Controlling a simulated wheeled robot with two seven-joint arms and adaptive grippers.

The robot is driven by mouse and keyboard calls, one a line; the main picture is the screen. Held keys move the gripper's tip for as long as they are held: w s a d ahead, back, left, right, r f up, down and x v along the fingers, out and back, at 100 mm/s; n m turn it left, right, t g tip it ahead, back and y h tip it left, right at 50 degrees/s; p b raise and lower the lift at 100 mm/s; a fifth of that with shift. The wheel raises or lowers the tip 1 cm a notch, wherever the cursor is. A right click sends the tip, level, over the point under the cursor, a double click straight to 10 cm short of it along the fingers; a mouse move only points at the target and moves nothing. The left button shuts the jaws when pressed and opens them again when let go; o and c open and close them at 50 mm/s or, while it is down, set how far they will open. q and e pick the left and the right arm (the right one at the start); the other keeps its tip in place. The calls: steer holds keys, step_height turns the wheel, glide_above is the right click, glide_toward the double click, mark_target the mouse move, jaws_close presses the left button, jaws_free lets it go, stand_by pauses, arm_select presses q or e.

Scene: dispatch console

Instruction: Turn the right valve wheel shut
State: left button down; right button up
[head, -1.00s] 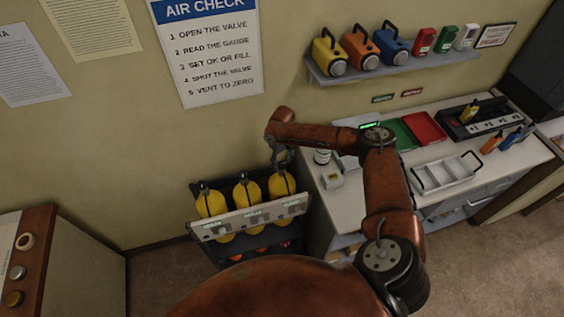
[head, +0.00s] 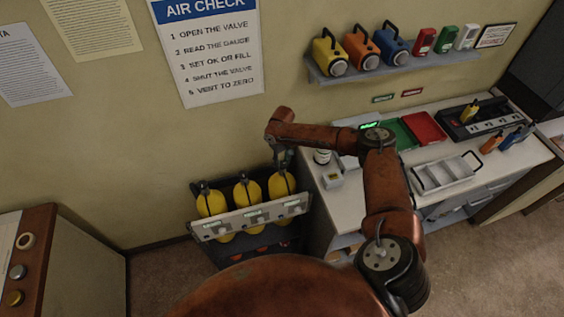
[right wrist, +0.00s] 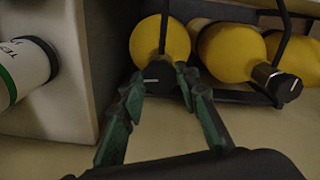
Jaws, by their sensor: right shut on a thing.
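Three yellow cylinders stand in a rack (head: 250,216); the right cylinder (head: 281,183) is under my right gripper (head: 283,159). In the right wrist view, that cylinder (right wrist: 160,42) has a dark valve wheel (right wrist: 158,73) with a pale mark on its face. My right gripper (right wrist: 166,78) has its greenish fingers on either side of this wheel and is shut on it. In the head view the wheel is hidden by the gripper. My left gripper is not in view.
A workbench (head: 335,208) stands close to the right of the rack, with a white bottle (head: 322,157) near its left edge. A poster (head: 208,60) hangs on the wall behind.

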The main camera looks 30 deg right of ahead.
steer(key=shift+r+m+p, duration=0.15)
steer(key=shift+m+p, duration=0.25)
steer(key=shift+p, duration=0.15)
steer(key=m+p, duration=0.6)
steer(key=p, duration=0.2)
steer(key=shift+m, duration=0.3)
steer(key=shift+m+p, duration=0.7)
steer(key=shift+m, duration=0.3)
steer(key=shift+m+p, duration=0.35)
steer(key=shift+m, duration=1.35)
steer(key=m, duration=0.2)
steer(key=shift+m, duration=0.4)
steer(key=shift+d+m, duration=0.1)
steer(key=shift+m, duration=1.9)
steer(key=shift+d, duration=0.1)
